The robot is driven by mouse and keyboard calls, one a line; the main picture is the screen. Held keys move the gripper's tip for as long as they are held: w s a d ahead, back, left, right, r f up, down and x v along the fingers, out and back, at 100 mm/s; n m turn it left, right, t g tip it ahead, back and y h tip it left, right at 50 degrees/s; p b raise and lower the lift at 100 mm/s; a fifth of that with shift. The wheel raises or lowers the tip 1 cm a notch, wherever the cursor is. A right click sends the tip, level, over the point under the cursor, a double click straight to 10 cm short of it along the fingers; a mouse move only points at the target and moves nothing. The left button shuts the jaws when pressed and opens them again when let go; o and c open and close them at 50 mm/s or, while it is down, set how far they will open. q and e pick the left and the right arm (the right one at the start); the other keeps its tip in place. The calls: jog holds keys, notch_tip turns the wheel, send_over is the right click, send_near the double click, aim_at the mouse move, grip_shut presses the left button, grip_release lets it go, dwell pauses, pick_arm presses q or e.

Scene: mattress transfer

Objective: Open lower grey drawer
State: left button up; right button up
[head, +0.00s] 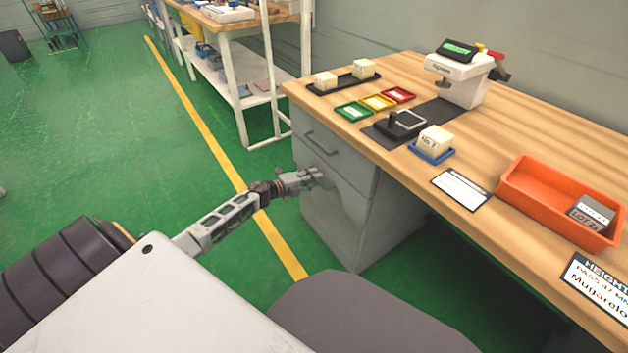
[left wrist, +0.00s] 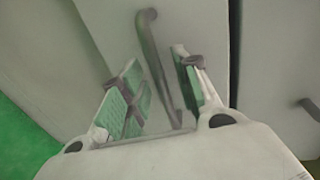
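The grey cabinet (head: 335,215) stands under the left end of the wooden bench. Its upper drawer has a handle (head: 320,143) and appears closed. The lower grey drawer (head: 343,208) is below it and also looks closed; its handle is hidden behind my gripper in the head view. My left gripper (head: 318,178) is at the lower drawer's front. In the left wrist view, the dark bar handle (left wrist: 158,65) runs between the two spread fingers of my left gripper (left wrist: 160,90); I cannot tell whether they touch it. My right gripper is out of view.
The wooden bench (head: 500,140) overhangs the cabinet and carries an orange tray (head: 540,205), small coloured trays and a white device (head: 462,75). A second handle (left wrist: 308,105) shows at the wrist view's right edge. Green floor (head: 130,130) lies open to the left.

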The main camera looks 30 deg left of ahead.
pick_arm(q)
jog(key=shift+w+d+f, duration=0.1)
jog(key=shift+w+d, duration=0.1)
jog(key=shift+w, duration=0.1)
grip_shut()
dwell(0.4)
